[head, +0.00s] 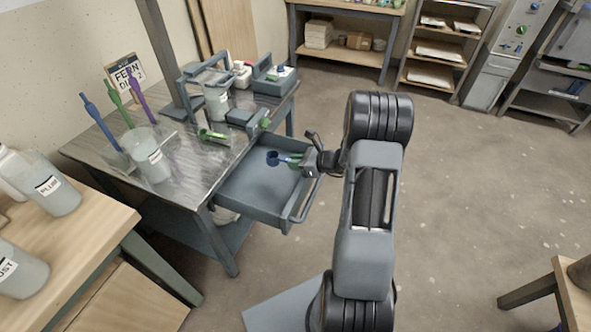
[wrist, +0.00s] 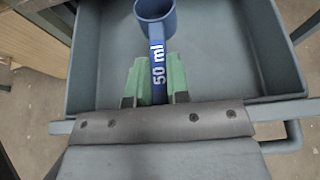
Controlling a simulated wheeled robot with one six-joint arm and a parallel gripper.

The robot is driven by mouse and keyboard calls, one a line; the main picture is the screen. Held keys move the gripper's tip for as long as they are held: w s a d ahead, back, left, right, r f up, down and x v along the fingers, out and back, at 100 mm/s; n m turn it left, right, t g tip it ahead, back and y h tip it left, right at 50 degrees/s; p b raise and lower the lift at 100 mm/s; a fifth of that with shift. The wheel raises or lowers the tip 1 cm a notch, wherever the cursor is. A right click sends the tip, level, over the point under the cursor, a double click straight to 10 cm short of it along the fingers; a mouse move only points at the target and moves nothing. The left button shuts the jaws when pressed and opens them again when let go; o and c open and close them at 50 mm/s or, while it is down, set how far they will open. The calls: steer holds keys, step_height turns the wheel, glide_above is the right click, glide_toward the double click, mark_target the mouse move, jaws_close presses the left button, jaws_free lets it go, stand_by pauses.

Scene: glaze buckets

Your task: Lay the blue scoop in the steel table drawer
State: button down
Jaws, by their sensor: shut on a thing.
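The blue scoop (wrist: 157,14) is in my gripper, and its handle reads "50 ml". My gripper (wrist: 158,78) is shut on the handle with its green fingers. In the head view the scoop's cup (head: 272,158) shows to the left of my gripper (head: 296,161), over the open drawer. The steel table drawer (head: 252,208) is pulled out from the steel table (head: 100,158) and its visible floor looks empty. In the wrist view the drawer (wrist: 215,40) lies beneath the scoop. I cannot tell how high the scoop is above the drawer floor.
On the table stand a bucket (head: 152,163) near tall blue, green and purple tools, a green scoop (head: 212,135), and another bucket (head: 216,104) by a frame. Labelled buckets (head: 52,190) stand on a wooden table at left.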

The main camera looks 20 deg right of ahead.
steer(key=shift+w+f, duration=0.2)
steer(key=shift+f, duration=0.1)
step_height(320, 180, down, 3)
steer(key=shift+d+r+b, duration=0.1)
steer(key=shift+b, duration=0.25)
